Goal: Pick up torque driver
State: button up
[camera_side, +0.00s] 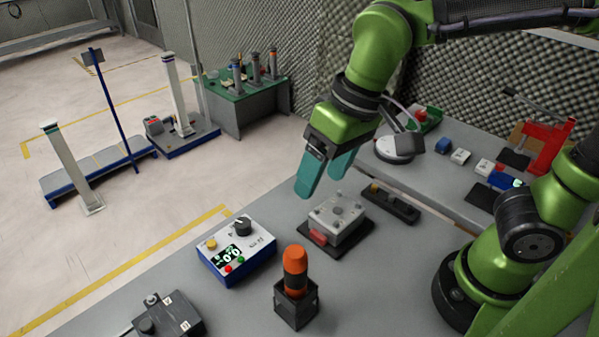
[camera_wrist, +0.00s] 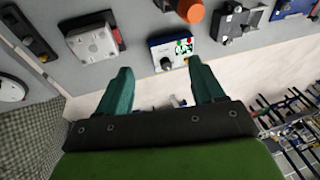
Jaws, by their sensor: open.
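The torque driver, with an orange handle (camera_side: 295,262), stands upright in a black square holder (camera_side: 296,304) near the front of the grey bench. In the wrist view, its orange top (camera_wrist: 191,11) is at the upper edge, partly cut off. My gripper (camera_side: 322,185) has teal fingers that are apart, with nothing between them. It hangs tilted above the bench, behind and above the driver, and does not touch it. In the wrist view, the open fingers (camera_wrist: 160,68) lie below the driver. The driver's lower part is hidden in the holder.
A blue-and-white control box (camera_side: 238,250) stands left of the driver. A grey box on a black base (camera_side: 338,222) sits behind it, and a dark tray (camera_side: 390,203) lies farther back. A dark device (camera_side: 168,316) is at front left. Bare bench surrounds the holder.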

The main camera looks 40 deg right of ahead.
jog(key=g+h, duration=0.2)
send_over(297, 247)
jog(key=shift+w+d+r, duration=0.1)
jog(key=shift+w+r, duration=0.15)
jog(key=f, duration=0.3)
jog(key=f+m, duration=0.1)
jog(key=f, duration=0.2)
jog(key=f+m, duration=0.1)
jog(key=f, duration=0.2)
jog(key=shift+s+f, duration=0.3)
jog(key=shift+s+a+f, duration=0.1)
jog(key=shift+a+f, duration=0.15)
jog(key=shift+f, duration=1.1)
jog(key=shift+s+a+f, duration=0.1)
jog(key=shift+a+f, duration=0.1)
jog(key=shift+f, duration=1.15)
jog(key=shift+c, duration=0.3)
